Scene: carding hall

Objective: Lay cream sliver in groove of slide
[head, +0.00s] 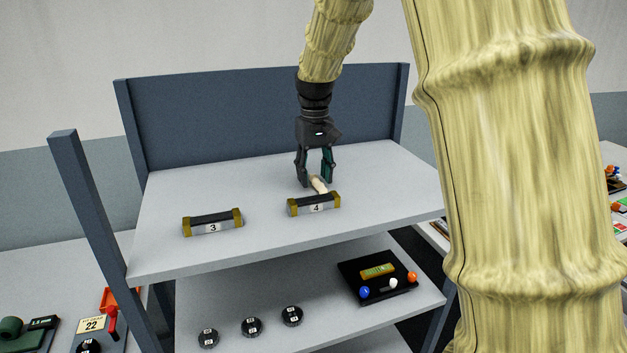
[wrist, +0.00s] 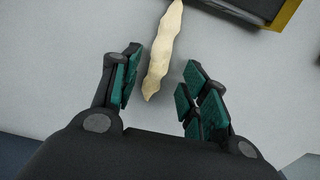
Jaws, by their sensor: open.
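The cream sliver (head: 318,185) is a short, lumpy strip lying on the upper shelf, behind the block marked 4. In the wrist view the sliver (wrist: 163,52) runs lengthwise, with its near end between my fingers and its far end beyond them. My gripper (head: 315,181) points down over the shelf and is open around the sliver; the green finger pads (wrist: 157,88) stand apart from it on both sides. Two grey blocks with yellow ends and dark tops, marked 3 (head: 213,227) and 4 (head: 317,208), stand on the shelf. I cannot tell which is the slide, and no groove is clear.
The upper shelf (head: 170,255) has free room left of my gripper and a blue back panel (head: 260,115). The lower shelf holds a black tray (head: 352,276) with coloured balls and several round dark discs (head: 252,327). A blue post (head: 90,220) stands at left.

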